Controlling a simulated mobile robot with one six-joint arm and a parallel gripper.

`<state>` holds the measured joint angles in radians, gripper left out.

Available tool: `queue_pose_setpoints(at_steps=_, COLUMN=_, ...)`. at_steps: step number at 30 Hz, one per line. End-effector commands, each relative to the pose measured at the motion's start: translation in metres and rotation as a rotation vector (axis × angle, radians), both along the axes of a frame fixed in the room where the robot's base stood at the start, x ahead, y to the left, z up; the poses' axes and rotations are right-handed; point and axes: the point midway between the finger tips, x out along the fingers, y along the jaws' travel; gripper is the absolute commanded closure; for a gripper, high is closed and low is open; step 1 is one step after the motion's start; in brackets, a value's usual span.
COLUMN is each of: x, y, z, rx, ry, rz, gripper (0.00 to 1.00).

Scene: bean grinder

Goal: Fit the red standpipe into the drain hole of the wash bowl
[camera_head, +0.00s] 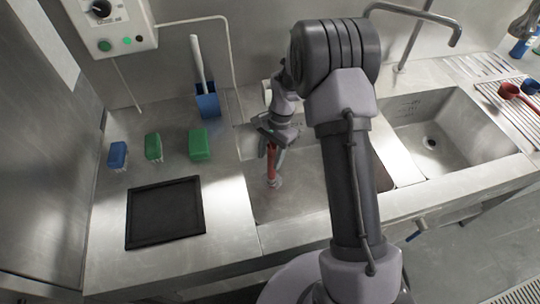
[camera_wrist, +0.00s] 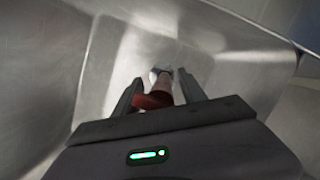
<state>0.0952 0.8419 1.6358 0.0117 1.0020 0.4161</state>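The red standpipe (camera_head: 271,165) stands nearly upright in the left basin, the wash bowl (camera_head: 308,185). Its lower end meets the pale drain hole fitting (camera_head: 276,183); I cannot tell how deep it sits. In the wrist view the standpipe (camera_wrist: 153,100) points away from me toward the drain (camera_wrist: 160,73). My gripper (camera_head: 270,150) is at the pipe's upper part. In the wrist view its two fingers straddle the pipe, with a visible gap on the right side, so it looks open. My arm hides part of the bowl.
A second basin (camera_head: 432,140) lies to the right. On the left counter are a black tray (camera_head: 165,212), a blue brush (camera_head: 117,154), two green pieces (camera_head: 153,147) (camera_head: 199,145) and a blue holder (camera_head: 207,103). A tap (camera_head: 455,38) stands behind. The bowl walls surround my gripper.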

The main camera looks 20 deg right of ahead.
Motion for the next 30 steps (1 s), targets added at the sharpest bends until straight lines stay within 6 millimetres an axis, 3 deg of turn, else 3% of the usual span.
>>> queue_pose_setpoints(at_steps=8, x=0.0, y=0.0, z=0.005, rx=0.0, ry=0.0, rz=0.0, gripper=0.52)
queue_pose_setpoints(at_steps=18, x=0.013, y=-0.02, z=0.092, rx=-0.001, ry=-0.002, rz=-0.002, gripper=0.52)
queue_pose_setpoints(at_steps=25, x=0.017, y=-0.026, z=0.125, rx=-0.001, ry=-0.01, rz=0.006, gripper=0.52)
queue_pose_setpoints(at_steps=28, x=0.008, y=-0.02, z=0.168, rx=-0.008, ry=-0.078, rz=0.049, gripper=0.52)
queue_pose_setpoints(at_steps=30, x=-0.012, y=-0.011, z=0.217, rx=-0.019, ry=-0.166, rz=0.109, gripper=0.52)
